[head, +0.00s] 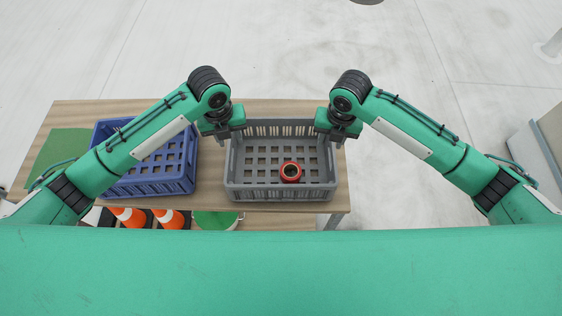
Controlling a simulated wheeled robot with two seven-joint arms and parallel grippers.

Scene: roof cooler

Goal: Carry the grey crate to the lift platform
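The grey crate (280,193) stands on the right part of a wooden table in the head view. It is open-topped with slotted walls and a grid floor. A red ring-shaped object (291,172) with a dark middle lies inside it. My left gripper (226,130) is at the crate's far left corner. My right gripper (338,133) is at its far right corner. Both point down at the rim, and my grippers hide those corners. The fingers are too small and covered to tell whether they grip the rim. I cannot make out the lift platform in this view.
A blue crate (187,186) stands left of the grey crate on the wooden table (75,113). A green mat (62,150) lies at the table's left end. Orange and white cones (168,218) are at the near side. Pale floor beyond the table is clear. A grey-white box (535,150) stands far right.

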